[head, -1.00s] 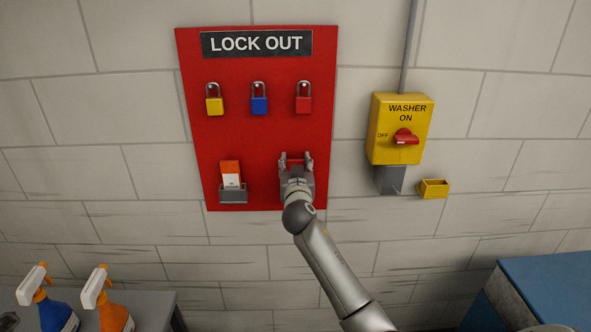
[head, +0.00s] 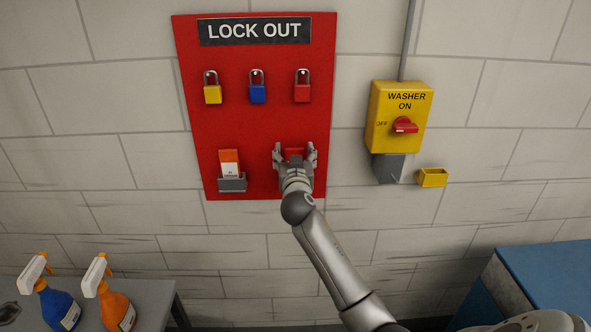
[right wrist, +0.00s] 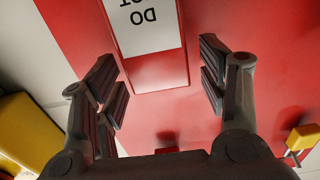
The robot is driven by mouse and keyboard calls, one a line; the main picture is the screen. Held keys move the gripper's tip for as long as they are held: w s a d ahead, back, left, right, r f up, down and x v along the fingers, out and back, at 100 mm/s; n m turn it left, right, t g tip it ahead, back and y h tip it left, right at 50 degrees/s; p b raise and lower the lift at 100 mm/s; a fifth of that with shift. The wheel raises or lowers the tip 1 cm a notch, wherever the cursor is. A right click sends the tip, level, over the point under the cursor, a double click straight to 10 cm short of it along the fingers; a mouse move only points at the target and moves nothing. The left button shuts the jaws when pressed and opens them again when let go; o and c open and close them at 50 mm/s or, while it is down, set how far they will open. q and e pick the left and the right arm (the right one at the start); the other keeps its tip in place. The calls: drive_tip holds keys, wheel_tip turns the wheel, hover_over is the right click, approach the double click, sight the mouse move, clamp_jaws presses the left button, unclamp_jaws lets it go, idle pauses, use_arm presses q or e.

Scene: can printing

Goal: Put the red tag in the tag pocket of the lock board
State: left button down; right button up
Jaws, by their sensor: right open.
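The red lock board (head: 231,118) hangs on the wall under a "LOCK OUT" sign. My right gripper (head: 295,147) is open at its lower right part. The red tag (head: 294,154) shows between the fingers. In the right wrist view, the tag (right wrist: 157,72) stands between the spread fingers (right wrist: 163,82), with a gap on each side; its white label reads upside down. The tag's lower end and any pocket behind my gripper are hidden. A grey holder (head: 232,184) at the lower left of the board holds an orange-topped tag with a white label (head: 230,163). My left gripper is out of view.
Yellow, blue and red padlocks (head: 302,92) hang above my gripper. A yellow washer switch box (head: 398,112) and a small yellow holder (head: 432,177) are to the right. Spray bottles (head: 116,309) stand at lower left. A blue-topped unit (head: 550,280) is at lower right.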

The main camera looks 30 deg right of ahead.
drive_tip(key=b+v, duration=0.2)
drive_tip(key=v, duration=0.9)
drive_tip(key=shift+b, duration=0.35)
drive_tip(key=a+f+n+g+y, duration=0.2)
drive_tip(key=a+f+n+y, duration=0.1)
drive_tip(key=f, duration=1.3)
drive_tip(key=a+f+n+g+y, duration=0.2)
drive_tip(key=a+f, duration=0.2)
drive_tip(key=f, duration=1.2)
drive_tip(key=s+a+f+n+g+y, duration=0.1)
drive_tip(key=s+f, duration=0.3)
drive_tip(key=f, duration=0.3)
drive_tip(key=s+a+f+n+g+y, duration=0.1)
drive_tip(key=s+f+g, duration=0.1)
drive_tip(key=s+f, duration=0.45)
drive_tip(key=s+a+f+n+g+y, duration=0.1)
drive_tip(key=s+a+f+g+y, duration=0.2)
drive_tip(key=s+f, duration=1.45)
drive_tip(key=s+f+g, duration=0.2)
drive_tip(key=s+f, duration=0.1)
drive_tip(key=s, duration=0.8)
drive_tip(key=s+a+f+g, duration=0.1)
drive_tip(key=s+f, duration=0.3)
drive_tip(key=s, duration=0.8)
drive_tip(key=shift+f+n+g+h, duration=0.2)
drive_tip(key=shift+n+g+h, duration=0.15)
drive_tip(key=shift+g, duration=0.35)
